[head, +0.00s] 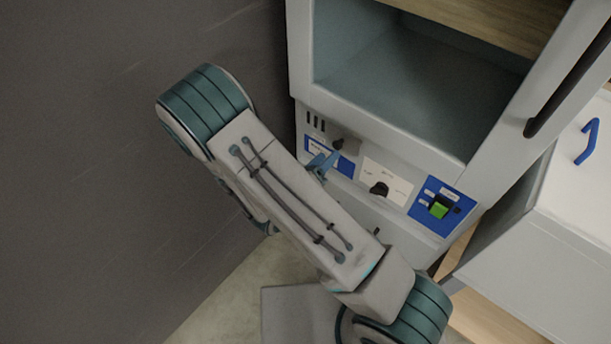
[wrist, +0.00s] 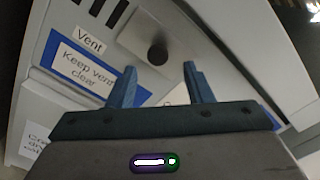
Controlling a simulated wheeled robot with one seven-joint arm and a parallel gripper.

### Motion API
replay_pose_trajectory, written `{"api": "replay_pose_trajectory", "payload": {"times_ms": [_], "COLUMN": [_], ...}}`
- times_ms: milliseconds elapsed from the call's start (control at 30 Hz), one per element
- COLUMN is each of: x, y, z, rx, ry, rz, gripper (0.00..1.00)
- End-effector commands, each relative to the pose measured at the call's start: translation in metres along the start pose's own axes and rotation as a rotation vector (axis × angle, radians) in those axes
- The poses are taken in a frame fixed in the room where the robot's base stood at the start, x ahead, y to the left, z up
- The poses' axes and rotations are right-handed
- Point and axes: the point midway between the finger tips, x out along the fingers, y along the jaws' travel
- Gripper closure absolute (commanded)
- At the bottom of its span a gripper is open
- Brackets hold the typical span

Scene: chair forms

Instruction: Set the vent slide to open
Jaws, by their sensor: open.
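The vent slide (wrist: 140,38) is a grey metal plate with a dark round knob (wrist: 157,52). In the wrist view it sits right of the "Vent" label (wrist: 89,40), with dark vent slots (wrist: 112,14) showing to its left. In the head view the slide's dark knob (head: 338,143) is on the panel below the cabinet opening, right of the slots (head: 315,123). My gripper (wrist: 159,70) is open, its two blue fingers apart and empty. The knob appears between and just beyond the fingertips. In the head view my gripper (head: 322,163) is partly hidden by my arm.
Right of the slide are a black dial (head: 380,188) on a white plate and a green switch (head: 438,210) on a blue plate. The open cabinet (head: 420,75) is above. A white drawer unit with a blue handle (head: 588,141) stands right. A dark wall (head: 90,180) is left.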

Motion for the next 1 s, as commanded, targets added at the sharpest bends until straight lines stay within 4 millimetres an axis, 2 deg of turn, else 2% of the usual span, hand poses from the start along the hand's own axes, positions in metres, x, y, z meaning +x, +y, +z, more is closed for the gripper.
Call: {"api": "replay_pose_trajectory", "payload": {"times_ms": [33,200,433,600,1000], "x": [-0.013,-0.053,-0.089,-0.098,-0.099], "y": [0.001,0.000,0.000,-0.001,-0.001], "z": [0.001,0.000,-0.001,-0.001,-0.001], "rx": [0.000,-0.001,-0.001,-0.002,-0.002], "ry": [-0.003,-0.001,0.001,0.003,0.003], "rz": [0.005,0.002,-0.001,-0.003,-0.004], "gripper": [0.54,0.54,0.54,0.54,0.54]}}
